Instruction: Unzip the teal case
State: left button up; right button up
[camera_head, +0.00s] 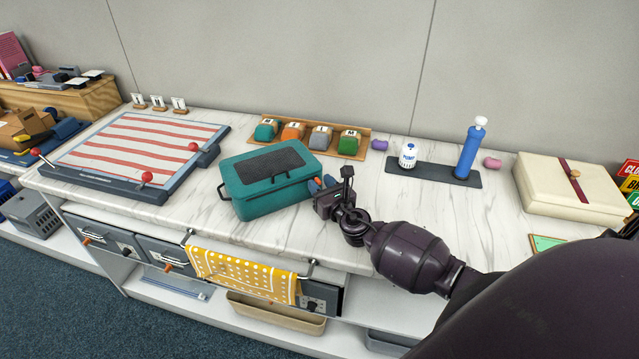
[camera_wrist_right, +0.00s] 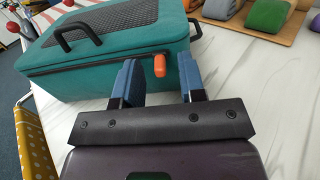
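The teal case (camera_head: 270,198) lies closed on the white marble counter, with a dark mesh panel on its lid and a dark handle on its left side. It also shows in the right wrist view (camera_wrist_right: 110,65). An orange zipper pull (camera_wrist_right: 187,66) sticks out from the case's side near a corner. My right gripper (camera_wrist_right: 160,82) is open, its two blue fingers apart on either side of the orange pull as seen from the wrist, not visibly closed on it. In the head view the right gripper (camera_head: 322,185) is at the case's right side. My left gripper is not in view.
A striped board (camera_head: 140,145) with red-knobbed levers stands to the left. Behind the case is a wooden tray of coloured blocks (camera_head: 357,142). A blue bottle (camera_head: 470,150) and a cream box (camera_head: 570,190) stand to the right. A yellow dotted towel (camera_head: 245,272) hangs in front.

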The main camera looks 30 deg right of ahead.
aim_at(248, 200)
jog(key=shift+w, duration=0.45)
grip_shut()
jog(key=a, duration=0.5)
jog(key=w+a+p, duration=0.1)
jog(key=a, duration=0.5)
jog(key=a+p, duration=0.1)
jog(key=a, duration=0.4)
jog(key=shift+w+a, duration=0.3)
jog(key=shift+a, duration=0.05)
jog(key=shift+w+a, duration=0.1)
jog(key=shift+a, duration=0.65)
